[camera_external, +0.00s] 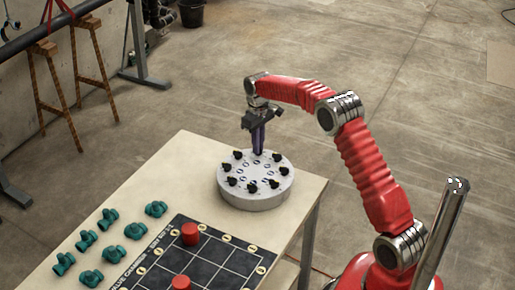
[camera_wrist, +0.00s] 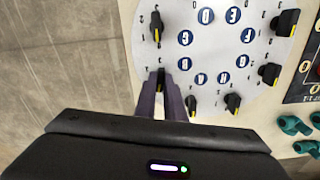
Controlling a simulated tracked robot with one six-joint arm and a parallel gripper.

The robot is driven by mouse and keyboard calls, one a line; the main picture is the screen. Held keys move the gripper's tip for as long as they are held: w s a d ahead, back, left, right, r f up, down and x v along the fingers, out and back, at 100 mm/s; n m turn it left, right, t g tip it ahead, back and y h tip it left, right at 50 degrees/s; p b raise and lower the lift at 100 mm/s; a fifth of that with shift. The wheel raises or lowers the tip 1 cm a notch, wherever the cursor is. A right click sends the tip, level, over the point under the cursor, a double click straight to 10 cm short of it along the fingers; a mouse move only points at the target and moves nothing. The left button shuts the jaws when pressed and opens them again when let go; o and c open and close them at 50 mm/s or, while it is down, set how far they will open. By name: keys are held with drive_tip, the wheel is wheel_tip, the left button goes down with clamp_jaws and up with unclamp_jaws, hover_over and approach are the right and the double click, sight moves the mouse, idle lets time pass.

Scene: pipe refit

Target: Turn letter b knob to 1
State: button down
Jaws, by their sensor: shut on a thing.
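A round white knob panel (camera_external: 255,196) stands on the table, with black knobs around its rim and blue lettered circles inside. My gripper (camera_external: 258,150) points down at the panel's far edge. In the wrist view my gripper (camera_wrist: 160,88) has its purple fingers shut on a black knob (camera_wrist: 161,76). The nearest blue circle, just right of this knob, seems to be letter B (camera_wrist: 184,63). The fingers hide most of the knob and the marks around it, so I cannot read its setting. Another knob (camera_wrist: 156,27) sits above it, near letter C (camera_wrist: 184,37).
A black grid board (camera_external: 205,262) with two red pieces (camera_external: 190,234) lies in front of the panel. Several green valve parts (camera_external: 90,278) stand at the table's left. Neighbouring knobs (camera_wrist: 191,104) sit close to my fingers.

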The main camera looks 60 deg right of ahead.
drive_tip(key=m, duration=0.9)
drive_tip(key=shift+m, duration=0.3)
idle(0.3)
drive_tip(key=c, duration=1.8)
unclamp_jaws()
drive_tip(key=shift+c, duration=0.2)
drive_tip(key=shift+r, duration=0.1)
wheel_tip(320, 180, up, 14)
drive_tip(key=shift+f, duration=0.25)
